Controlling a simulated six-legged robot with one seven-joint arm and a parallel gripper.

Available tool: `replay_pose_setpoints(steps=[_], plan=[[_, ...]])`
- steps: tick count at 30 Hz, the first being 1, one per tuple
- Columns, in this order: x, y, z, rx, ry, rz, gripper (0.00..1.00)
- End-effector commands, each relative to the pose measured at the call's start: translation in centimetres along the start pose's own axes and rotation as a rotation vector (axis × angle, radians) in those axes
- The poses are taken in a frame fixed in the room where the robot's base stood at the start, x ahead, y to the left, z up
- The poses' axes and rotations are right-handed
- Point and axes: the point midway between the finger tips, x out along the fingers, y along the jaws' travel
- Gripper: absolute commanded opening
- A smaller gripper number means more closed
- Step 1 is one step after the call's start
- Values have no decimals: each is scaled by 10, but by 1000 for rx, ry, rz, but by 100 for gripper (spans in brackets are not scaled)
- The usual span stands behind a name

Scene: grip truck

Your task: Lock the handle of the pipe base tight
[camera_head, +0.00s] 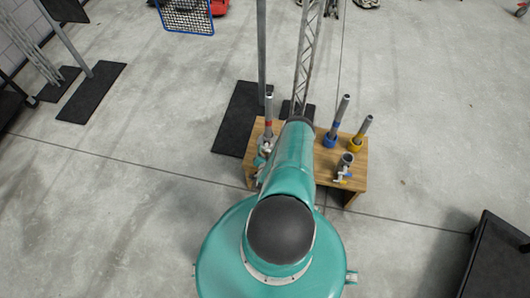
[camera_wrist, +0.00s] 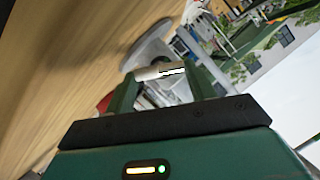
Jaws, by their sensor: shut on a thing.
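In the wrist view, my gripper (camera_wrist: 160,75) has its two green fingers closed on a short pale handle (camera_wrist: 151,73). A rounded grey base part (camera_wrist: 150,45) is just beyond the handle, next to the wooden surface. A bit of red (camera_wrist: 105,102) shows beside the left finger. In the head view, a grey pipe with a red band (camera_head: 268,108) stands upright at the table's left side, over a pale base part (camera_head: 265,146). My teal arm reaches over the table and hides my gripper and the handle there.
On the wooden table (camera_head: 318,165) stand a pipe in a blue base (camera_head: 331,141), a pipe in a yellow base (camera_head: 356,144) and an empty-looking base with a small handle (camera_head: 345,165). A metal post (camera_head: 262,45) and a lattice truss (camera_head: 305,60) rise behind. A dark box (camera_head: 500,260) is right.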

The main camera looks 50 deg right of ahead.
Motion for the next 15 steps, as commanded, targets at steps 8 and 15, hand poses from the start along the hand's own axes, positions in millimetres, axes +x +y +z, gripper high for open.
replay_pose_setpoints(steps=[8, 15], plan=[[0, 3, 1, 202, 0, -85, 32], [0, 4, 1, 308, 0, -128, 32]])
